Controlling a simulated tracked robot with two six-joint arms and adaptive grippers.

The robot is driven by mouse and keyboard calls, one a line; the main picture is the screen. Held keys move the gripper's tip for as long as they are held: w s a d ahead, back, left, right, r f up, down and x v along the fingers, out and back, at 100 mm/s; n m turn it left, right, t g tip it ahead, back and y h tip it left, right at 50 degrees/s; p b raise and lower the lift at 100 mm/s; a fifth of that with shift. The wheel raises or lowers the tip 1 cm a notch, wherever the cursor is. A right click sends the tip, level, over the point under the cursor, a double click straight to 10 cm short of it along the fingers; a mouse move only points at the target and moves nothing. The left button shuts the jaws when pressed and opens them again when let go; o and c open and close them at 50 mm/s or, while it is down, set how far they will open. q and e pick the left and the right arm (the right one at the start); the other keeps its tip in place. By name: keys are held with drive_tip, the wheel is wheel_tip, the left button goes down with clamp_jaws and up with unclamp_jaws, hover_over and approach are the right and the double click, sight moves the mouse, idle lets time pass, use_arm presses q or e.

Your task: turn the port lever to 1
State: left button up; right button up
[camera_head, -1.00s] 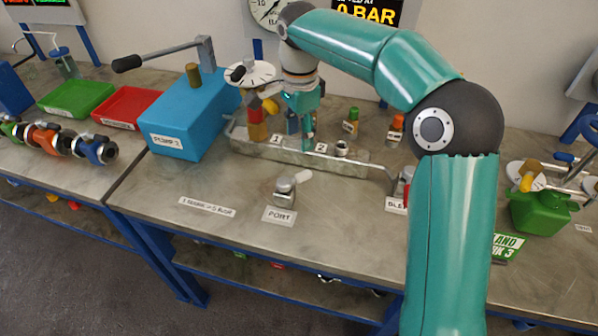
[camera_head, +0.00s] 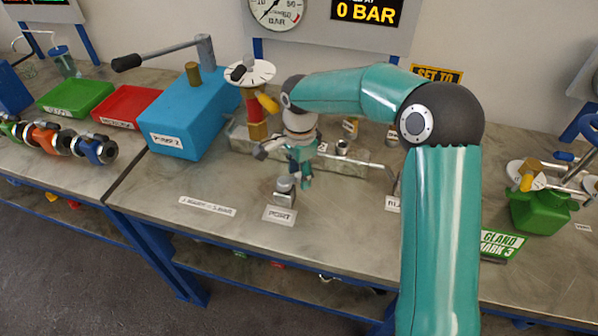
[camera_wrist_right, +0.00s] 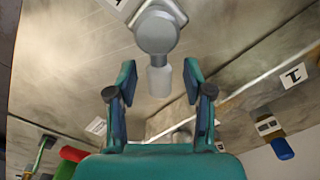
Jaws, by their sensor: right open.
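The port lever (camera_head: 284,186) is a grey round knob on a small block, standing on the bench behind its PORT label (camera_head: 280,215). In the wrist view the knob (camera_wrist_right: 156,32) is at the top, and its pale stub handle (camera_wrist_right: 159,80) points down the picture toward my palm. My right gripper (camera_head: 304,180) is just behind and right of the knob. In the wrist view its open fingers (camera_wrist_right: 160,74) stand on both sides of the handle, with gaps visible. The handle is hidden by the gripper in the head view. My left gripper is not in view.
A label reading 1 (camera_wrist_right: 295,75) shows in the wrist view. A blue pump (camera_head: 185,118) stands left.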

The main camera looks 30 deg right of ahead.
drive_tip(key=shift+c, duration=0.3)
clamp_jaws()
